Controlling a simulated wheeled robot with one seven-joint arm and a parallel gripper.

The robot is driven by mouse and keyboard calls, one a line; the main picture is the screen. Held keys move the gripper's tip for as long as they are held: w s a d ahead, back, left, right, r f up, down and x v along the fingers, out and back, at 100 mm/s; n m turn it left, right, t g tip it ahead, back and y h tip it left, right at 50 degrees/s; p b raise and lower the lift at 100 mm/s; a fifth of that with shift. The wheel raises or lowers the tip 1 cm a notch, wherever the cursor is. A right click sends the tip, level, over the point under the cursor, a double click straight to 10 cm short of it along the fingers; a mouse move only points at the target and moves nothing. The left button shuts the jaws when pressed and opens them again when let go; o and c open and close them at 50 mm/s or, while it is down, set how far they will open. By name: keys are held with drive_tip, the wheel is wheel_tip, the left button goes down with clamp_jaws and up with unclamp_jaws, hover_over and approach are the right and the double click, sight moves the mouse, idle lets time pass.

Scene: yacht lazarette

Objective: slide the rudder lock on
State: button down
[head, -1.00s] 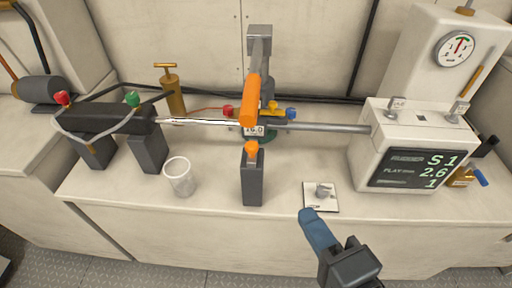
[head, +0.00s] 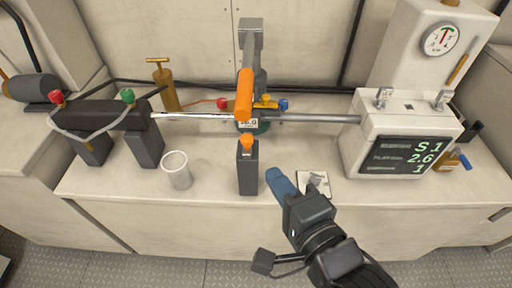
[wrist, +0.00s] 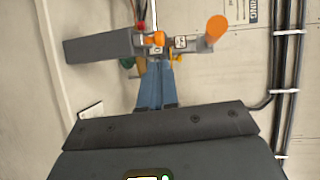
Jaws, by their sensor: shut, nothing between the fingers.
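A dark grey upright post (head: 247,172) with an orange knob (head: 247,142) on top stands at the front middle of the bench; it is likely the rudder lock, but no label shows. In the wrist view the post (wrist: 98,48) lies to the left and the knob (wrist: 153,40) is just beyond my fingertips. Behind it, an orange-ended lever (head: 244,95) crosses over a metal rod (head: 315,118). My gripper (head: 273,174) has blue fingers, shut and empty, just right of the post. It also shows in the wrist view (wrist: 156,62), apart from the knob.
A small white plate with a grey fitting (head: 316,182) lies right of my fingers. A white display box (head: 400,135) is at the right, a black cylinder on legs (head: 103,115) at the left. The front bench edge is near.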

sight(250, 143)
drive_tip(key=p+x, duration=0.1)
drive_tip(key=x, duration=0.8)
drive_tip(key=w, duration=0.3)
drive_tip(key=shift+w+d+f, duration=0.1)
drive_tip(key=shift+w, duration=0.15)
